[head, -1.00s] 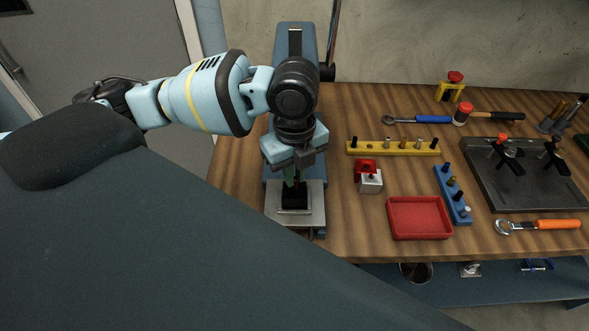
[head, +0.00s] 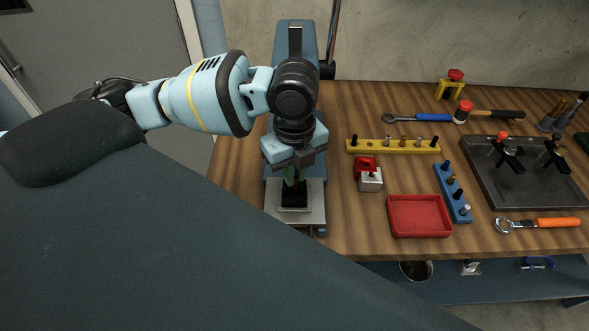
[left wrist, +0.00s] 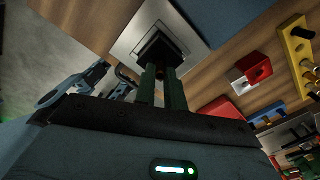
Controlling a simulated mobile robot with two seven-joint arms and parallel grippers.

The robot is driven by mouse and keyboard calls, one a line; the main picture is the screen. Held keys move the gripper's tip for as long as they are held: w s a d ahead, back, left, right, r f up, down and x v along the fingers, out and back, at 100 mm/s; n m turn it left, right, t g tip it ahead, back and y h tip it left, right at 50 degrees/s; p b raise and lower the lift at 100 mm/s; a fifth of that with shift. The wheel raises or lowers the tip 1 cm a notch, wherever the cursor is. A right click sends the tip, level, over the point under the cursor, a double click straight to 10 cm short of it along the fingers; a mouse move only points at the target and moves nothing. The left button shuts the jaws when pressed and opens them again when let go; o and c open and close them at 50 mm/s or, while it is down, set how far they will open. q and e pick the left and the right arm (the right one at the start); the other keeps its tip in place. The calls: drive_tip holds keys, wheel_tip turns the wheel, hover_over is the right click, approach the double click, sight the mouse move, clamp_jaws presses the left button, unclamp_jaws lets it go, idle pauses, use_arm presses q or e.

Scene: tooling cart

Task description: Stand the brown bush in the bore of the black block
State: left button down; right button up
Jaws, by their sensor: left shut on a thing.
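The black block (head: 295,194) sits on a pale metal plate (head: 310,213) at the foot of the blue press. It also shows in the left wrist view (left wrist: 160,50). My left gripper (head: 293,178) points down right above the block, its green fingers close to the block's top. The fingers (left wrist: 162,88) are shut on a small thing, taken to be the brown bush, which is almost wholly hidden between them. I cannot tell whether the bush is in the bore; the fingers hide it. My right gripper is not in view.
The blue press (head: 296,70) rises behind the block. To the right are a red and silver block (head: 369,180), a red tray (head: 418,216), a yellow rack (head: 372,148) and a blue rack (head: 447,184) with pegs. A dark fixture plate (head: 500,190) lies farther right.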

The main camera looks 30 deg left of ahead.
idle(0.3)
use_arm(q)
drive_tip(key=c, duration=1)
unclamp_jaws()
drive_tip(key=shift+r, duration=3)
